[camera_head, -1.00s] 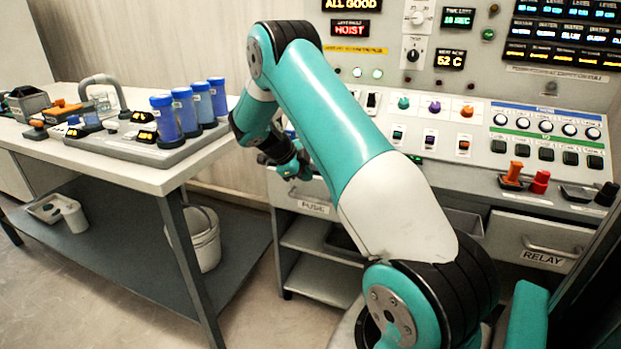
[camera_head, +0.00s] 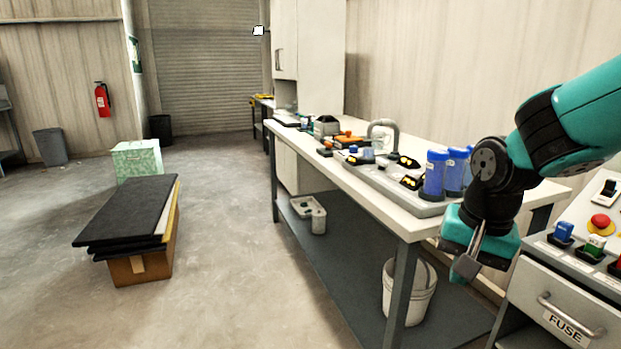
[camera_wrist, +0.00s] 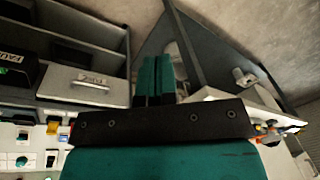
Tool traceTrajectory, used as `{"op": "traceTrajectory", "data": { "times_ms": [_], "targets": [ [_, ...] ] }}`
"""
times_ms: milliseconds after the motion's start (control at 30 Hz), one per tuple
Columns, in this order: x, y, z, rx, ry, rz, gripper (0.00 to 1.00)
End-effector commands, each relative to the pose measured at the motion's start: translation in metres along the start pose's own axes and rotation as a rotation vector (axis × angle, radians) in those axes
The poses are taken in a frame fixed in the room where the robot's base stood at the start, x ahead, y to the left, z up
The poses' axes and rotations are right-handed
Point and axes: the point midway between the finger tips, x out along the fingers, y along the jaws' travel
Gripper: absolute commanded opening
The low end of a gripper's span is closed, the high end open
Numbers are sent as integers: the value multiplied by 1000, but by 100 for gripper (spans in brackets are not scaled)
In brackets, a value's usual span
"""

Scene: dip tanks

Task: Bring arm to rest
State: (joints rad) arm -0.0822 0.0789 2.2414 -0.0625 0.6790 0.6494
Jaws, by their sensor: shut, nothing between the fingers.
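My gripper (camera_head: 468,262) hangs at the right of the head view. It points down in front of the right end of the white-topped table (camera_head: 400,218) and beside the control desk with the FUSE drawer (camera_head: 562,318). My teal arm comes in from the right edge. In the wrist view my gripper's teal fingers (camera_wrist: 154,78) lie side by side, shut with nothing between them. I cannot tell how far the gripper is from the table edge.
Blue-capped cylinders (camera_head: 434,174) stand on a grey tray at the table's near end. A white bucket (camera_head: 408,290) is underneath. Black panels lie on a cardboard box (camera_head: 142,268) at left, near a pale green box (camera_head: 137,160). The floor between is clear.

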Motion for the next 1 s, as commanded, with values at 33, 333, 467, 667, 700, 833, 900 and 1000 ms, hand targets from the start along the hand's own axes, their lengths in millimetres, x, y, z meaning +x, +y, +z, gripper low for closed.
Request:
{"op": "traceTrajectory", "data": {
  "times_ms": [33, 333, 467, 667, 700, 833, 900, 1000],
  "targets": [
    [-11, -9, 32, -172, -25, -48, 0],
    [-45, -14, 181, -1011, -120, -295, 0],
    [-81, -14, 194, -1115, -129, -329, 0],
    [-130, -20, 188, -1110, -128, -327, 0],
    [-141, -22, 187, -1110, -128, -327, 0],
    [-170, -25, 184, -1108, -128, -327, 0],
    [-180, -26, 183, -1108, -128, -327, 0],
    [-185, -27, 183, -1107, -128, -326, 0]
  ]
}}
